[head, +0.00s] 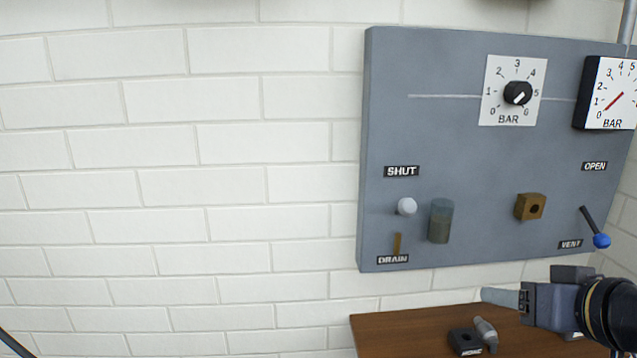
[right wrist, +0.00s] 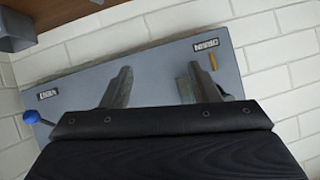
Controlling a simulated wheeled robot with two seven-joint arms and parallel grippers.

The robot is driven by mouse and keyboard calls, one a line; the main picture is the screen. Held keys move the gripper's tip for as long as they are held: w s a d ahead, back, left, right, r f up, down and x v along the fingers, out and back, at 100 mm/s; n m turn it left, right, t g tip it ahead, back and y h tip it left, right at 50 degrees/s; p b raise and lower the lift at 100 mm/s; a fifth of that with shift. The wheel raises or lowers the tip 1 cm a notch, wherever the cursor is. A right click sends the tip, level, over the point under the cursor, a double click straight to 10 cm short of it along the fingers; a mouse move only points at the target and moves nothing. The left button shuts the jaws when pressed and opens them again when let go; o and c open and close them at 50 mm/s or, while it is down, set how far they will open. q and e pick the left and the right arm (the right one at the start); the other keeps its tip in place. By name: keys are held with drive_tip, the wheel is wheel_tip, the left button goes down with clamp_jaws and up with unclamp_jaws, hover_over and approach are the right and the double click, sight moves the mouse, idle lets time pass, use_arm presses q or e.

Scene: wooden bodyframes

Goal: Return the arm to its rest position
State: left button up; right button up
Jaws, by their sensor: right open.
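My right gripper (head: 502,298) reaches in from the lower right in the head view, in front of the wooden table and below the grey panel. In the right wrist view its two fingers (right wrist: 160,80) stand apart with nothing between them, against the panel's lower part. My left gripper is out of view; only a dark curved piece shows at the lower left corner of the head view.
The grey panel (head: 460,185) carries a dial knob (head: 517,93), a gauge (head: 612,92), a white knob (head: 406,206), a brass block (head: 530,206) and a blue-tipped lever (head: 601,240). Small parts (head: 466,342) lie on the table (head: 405,325). The left side shows bare brick wall.

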drive_tip(key=s+a+f+m+g+y, duration=0.1)
drive_tip(key=s+a+f+g, duration=0.2)
drive_tip(key=s+f, duration=0.55)
drive_tip(key=s+a+f+g, duration=0.25)
drive_tip(key=s+f, duration=0.25)
drive_tip(key=f, duration=0.7)
wheel_tip(320, 180, up, 12)
drive_tip(key=a+p, duration=0.1)
drive_tip(key=p, duration=1.1)
drive_tip(key=shift+s+f, duration=0.15)
drive_tip(key=shift+s, duration=0.1)
